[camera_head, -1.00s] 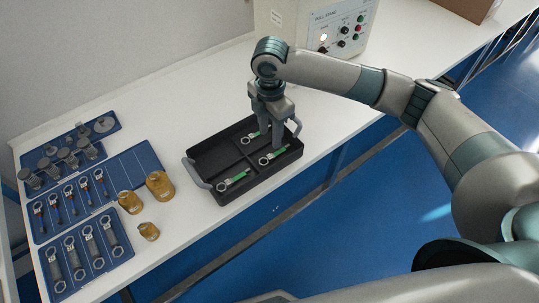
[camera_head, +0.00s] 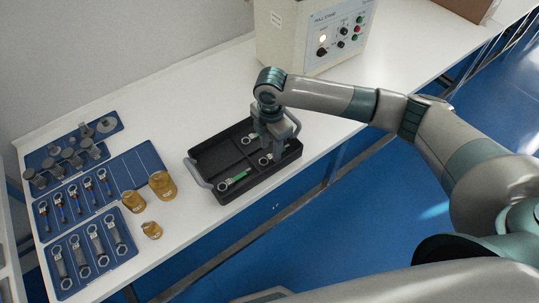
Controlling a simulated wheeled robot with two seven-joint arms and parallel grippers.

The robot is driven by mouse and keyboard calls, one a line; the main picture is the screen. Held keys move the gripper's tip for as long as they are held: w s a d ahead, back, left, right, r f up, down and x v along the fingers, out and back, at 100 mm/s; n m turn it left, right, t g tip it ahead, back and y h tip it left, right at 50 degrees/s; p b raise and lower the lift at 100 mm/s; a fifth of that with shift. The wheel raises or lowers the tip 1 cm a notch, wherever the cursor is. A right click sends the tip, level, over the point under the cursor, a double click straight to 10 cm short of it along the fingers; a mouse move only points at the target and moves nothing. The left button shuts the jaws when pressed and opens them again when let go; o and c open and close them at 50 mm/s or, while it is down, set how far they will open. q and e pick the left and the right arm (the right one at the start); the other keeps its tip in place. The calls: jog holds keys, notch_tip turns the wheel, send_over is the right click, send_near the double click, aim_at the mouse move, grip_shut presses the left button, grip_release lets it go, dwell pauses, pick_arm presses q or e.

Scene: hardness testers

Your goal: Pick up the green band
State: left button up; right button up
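A black tray (camera_head: 213,159) on the white table holds three small ring-ended tools with green bands. One green-banded tool (camera_head: 235,180) lies in the near left of the tray, clear of the gripper. A second green-banded tool (camera_head: 265,160) lies beside and partly under my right gripper (camera_head: 274,150). My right gripper points down into the right part of the tray. Its fingertips are small and partly merge with the dark tray, so its opening and any contact are unclear. My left gripper is out of view.
Blue trays (camera_head: 152,158) with ring-ended tools and grey weights lie on the left. Several brass weights (camera_head: 162,185) stand between them and the black tray. A control box (camera_head: 305,38) stands behind. The table's front edge runs close to the black tray.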

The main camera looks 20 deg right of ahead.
aim_at(269, 158)
jog(key=shift+f, duration=1.25)
grip_shut()
